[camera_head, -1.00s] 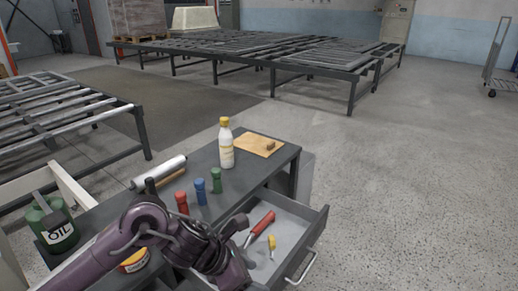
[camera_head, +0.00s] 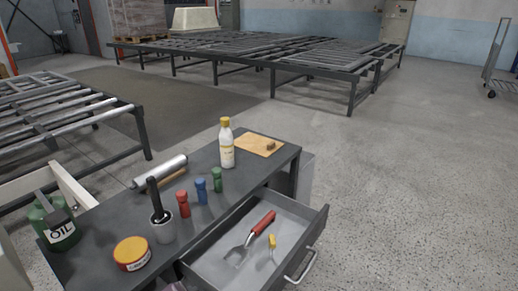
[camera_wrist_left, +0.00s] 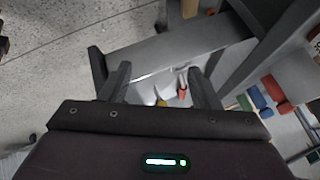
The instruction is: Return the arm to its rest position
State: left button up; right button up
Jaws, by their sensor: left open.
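My left gripper (camera_wrist_left: 158,80) shows in the left wrist view, its two dark fingers spread apart with nothing between the tips. It hangs above the open drawer (camera_head: 213,271). In the drawer lie a red-handled tool with a grey forked head (camera_head: 262,224) and a small yellow-handled tool (camera_head: 271,241). Both also show, small, beyond the fingers in the wrist view. In the head view only a sliver of my purple arm shows at the bottom edge, and the left gripper itself is out of that view. My right gripper is not in view.
The workbench (camera_head: 110,221) bears a white bottle (camera_head: 226,146), red, blue and green small bottles, a cup with a black-handled tool (camera_head: 161,225), a round yellow-red tin (camera_head: 131,254) and a roll (camera_head: 160,172). A green oil can (camera_head: 57,229) stands at left. Open floor lies right.

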pick_arm(q)
jog(key=s+a+f+n+g+y, duration=0.2)
jog(key=s+a+f+n+g, duration=0.2)
jog(key=s+a+n, duration=0.4)
jog(key=s+d+f+g, duration=0.1)
jog(key=s+f, duration=0.2)
jog(key=f, duration=1.3)
jog(key=s+d+f+g, duration=0.1)
jog(key=s+f, duration=0.1)
jog(key=f, duration=1.3)
jog(key=s+a+f+p, duration=0.1)
jog(key=s+a+p, duration=0.1)
jog(key=s+p, duration=0.5)
jog(key=s+a+f+p, duration=0.2)
jog(key=s+p, duration=0.5)
jog(key=s, duration=0.3)
jog(key=shift+s+a+f, duration=0.2)
jog(key=shift+s, duration=0.1)
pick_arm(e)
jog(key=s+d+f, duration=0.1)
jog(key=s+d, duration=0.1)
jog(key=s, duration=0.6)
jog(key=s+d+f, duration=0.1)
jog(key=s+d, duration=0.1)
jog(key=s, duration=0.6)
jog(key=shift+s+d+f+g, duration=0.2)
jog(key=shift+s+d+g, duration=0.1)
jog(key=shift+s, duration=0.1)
